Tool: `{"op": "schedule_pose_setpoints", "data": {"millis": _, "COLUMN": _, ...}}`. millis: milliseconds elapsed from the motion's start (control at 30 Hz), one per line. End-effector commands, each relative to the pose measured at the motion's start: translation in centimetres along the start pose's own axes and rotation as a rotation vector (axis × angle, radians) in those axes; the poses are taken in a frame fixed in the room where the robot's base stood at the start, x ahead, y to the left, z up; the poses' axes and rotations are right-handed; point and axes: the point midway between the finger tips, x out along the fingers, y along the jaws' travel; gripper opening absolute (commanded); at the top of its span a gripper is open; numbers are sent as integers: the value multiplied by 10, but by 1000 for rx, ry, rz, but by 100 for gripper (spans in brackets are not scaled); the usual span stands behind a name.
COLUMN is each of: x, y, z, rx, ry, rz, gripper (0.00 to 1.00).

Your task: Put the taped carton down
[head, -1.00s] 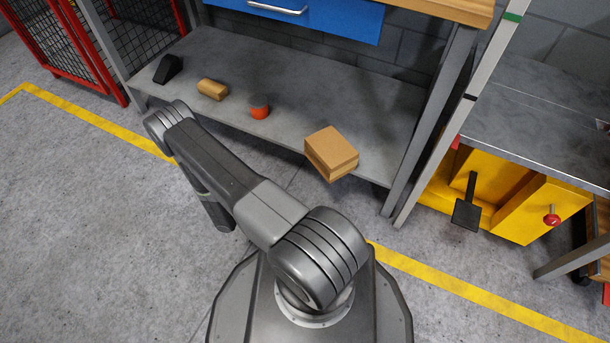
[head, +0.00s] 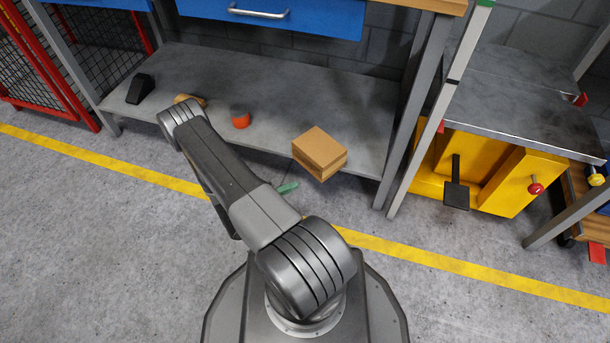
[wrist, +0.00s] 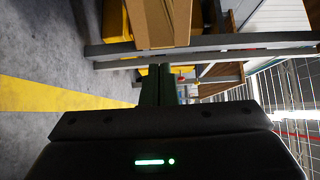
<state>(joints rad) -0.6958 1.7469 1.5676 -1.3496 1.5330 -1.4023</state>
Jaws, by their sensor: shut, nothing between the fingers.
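The brown carton (head: 320,152) rests on the grey lower shelf (head: 262,97) of the workbench, near its right end, with its front corner over the front edge. A band runs around its side. In the wrist view the carton (wrist: 160,20) fills the top middle, beyond the fingertips. My gripper (wrist: 154,72) is shut and empty, its dark green fingers together and apart from the carton. In the head view a green fingertip (head: 287,188) shows just in front of the shelf, left of and below the carton; my arm hides the rest.
A red-orange cup-like item (head: 241,120), a tan roll (head: 188,99) and a black wedge (head: 140,88) stand left along the shelf. A grey upright (head: 420,130) rises right of the carton. A yellow cabinet (head: 515,180) stands farther right. The floor ahead is open.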

Motion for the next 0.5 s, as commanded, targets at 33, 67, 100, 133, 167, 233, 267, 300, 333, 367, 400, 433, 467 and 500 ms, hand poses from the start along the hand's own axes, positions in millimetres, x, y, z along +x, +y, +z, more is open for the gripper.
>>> {"op": "schedule_pose_setpoints", "data": {"millis": 33, "x": 9, "y": 2, "z": 0, "rx": 0, "ry": 5, "rz": 0, "gripper": 0}}
{"op": "schedule_pose_setpoints", "data": {"millis": 67, "x": 13, "y": 2, "z": 0, "rx": 0, "ry": 4, "rz": 0, "gripper": 0}}
{"op": "schedule_pose_setpoints", "data": {"millis": 100, "x": 19, "y": 2, "z": -1, "rx": 0, "ry": 5, "rz": 0, "gripper": 0}}
{"op": "schedule_pose_setpoints", "data": {"millis": 133, "x": 23, "y": 2, "z": -1, "rx": -1, "ry": 5, "rz": 0, "gripper": 0}}
{"op": "schedule_pose_setpoints", "data": {"millis": 167, "x": 28, "y": 2, "z": -1, "rx": 0, "ry": 5, "rz": 0, "gripper": 0}}
{"op": "schedule_pose_setpoints", "data": {"millis": 233, "x": 38, "y": 2, "z": -1, "rx": 0, "ry": 5, "rz": 0, "gripper": 0}}
{"op": "schedule_pose_setpoints", "data": {"millis": 267, "x": 41, "y": 2, "z": -1, "rx": 0, "ry": 5, "rz": 0, "gripper": 0}}
{"op": "schedule_pose_setpoints", "data": {"millis": 300, "x": 47, "y": 2, "z": -1, "rx": 1, "ry": 4, "rz": 0, "gripper": 0}}
{"op": "schedule_pose_setpoints", "data": {"millis": 333, "x": 50, "y": 3, "z": 4, "rx": 4, "ry": 4, "rz": 1, "gripper": 0}}
{"op": "schedule_pose_setpoints", "data": {"millis": 367, "x": 53, "y": 3, "z": 8, "rx": 4, "ry": 3, "rz": 1, "gripper": 0}}
{"op": "schedule_pose_setpoints", "data": {"millis": 400, "x": 57, "y": 3, "z": 12, "rx": 4, "ry": 4, "rz": 1, "gripper": 0}}
{"op": "schedule_pose_setpoints", "data": {"millis": 433, "x": 59, "y": 2, "z": 14, "rx": 4, "ry": 3, "rz": 1, "gripper": 0}}
{"op": "schedule_pose_setpoints", "data": {"millis": 467, "x": 62, "y": 2, "z": 17, "rx": 3, "ry": 3, "rz": 1, "gripper": 0}}
{"op": "schedule_pose_setpoints", "data": {"millis": 500, "x": 64, "y": 2, "z": 20, "rx": 2, "ry": 3, "rz": 1, "gripper": 0}}
